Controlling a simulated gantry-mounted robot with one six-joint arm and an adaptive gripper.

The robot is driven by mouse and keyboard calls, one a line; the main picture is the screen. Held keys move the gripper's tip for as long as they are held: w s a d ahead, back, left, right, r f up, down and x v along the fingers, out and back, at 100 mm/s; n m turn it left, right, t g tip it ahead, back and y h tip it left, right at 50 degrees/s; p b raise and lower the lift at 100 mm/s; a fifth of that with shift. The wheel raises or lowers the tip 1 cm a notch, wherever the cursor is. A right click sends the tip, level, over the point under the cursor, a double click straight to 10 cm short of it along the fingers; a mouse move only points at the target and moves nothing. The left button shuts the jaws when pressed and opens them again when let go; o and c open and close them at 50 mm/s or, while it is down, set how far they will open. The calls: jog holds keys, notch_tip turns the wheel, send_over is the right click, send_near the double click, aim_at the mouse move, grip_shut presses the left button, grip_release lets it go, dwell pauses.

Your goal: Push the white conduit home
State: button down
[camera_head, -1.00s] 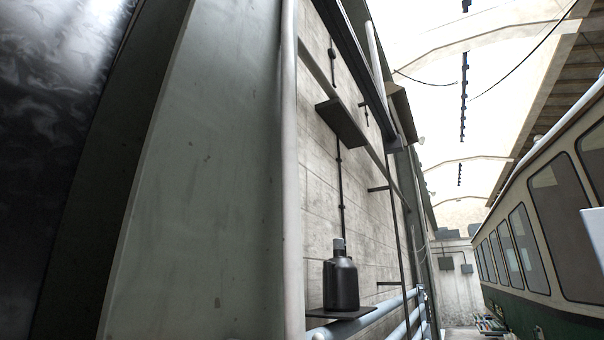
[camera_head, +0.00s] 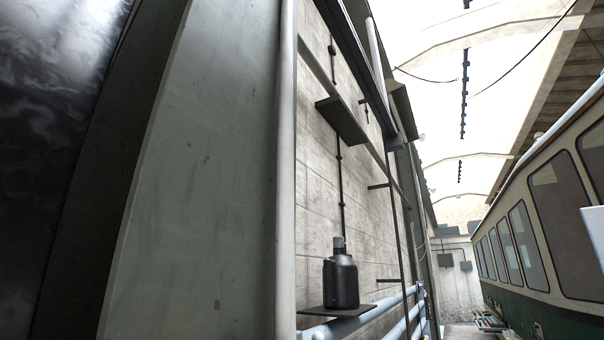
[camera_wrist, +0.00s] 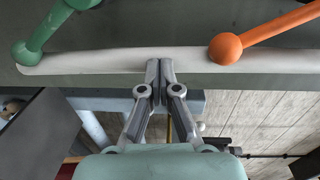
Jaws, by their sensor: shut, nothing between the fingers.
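The white conduit (camera_wrist: 110,62) runs across the upper part of the wrist view, along the edge of a grey-green panel. In the head view a long pale conduit (camera_head: 285,170) runs upright along the edge of the grey-green panel (camera_head: 205,170); it looks like the same one. My gripper (camera_wrist: 160,66) is shut and empty in the wrist view. Its fingertips overlap the conduit's near edge; I cannot tell whether they touch it. My gripper does not show in the head view.
A green ball-ended bar (camera_wrist: 27,52) and an orange ball-ended bar (camera_wrist: 228,48) flank my fingertips in the wrist view. A dark bottle (camera_head: 341,282) stands on a small shelf by the wall. A tram (camera_head: 530,240) stands at the right.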

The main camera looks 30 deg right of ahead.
jog(key=shift+w+a, duration=0.35)
jog(key=shift+w, duration=0.3)
jog(key=p+v, duration=0.2)
jog(key=v, duration=0.5)
dwell(0.7)
jog(key=shift+f, duration=0.1)
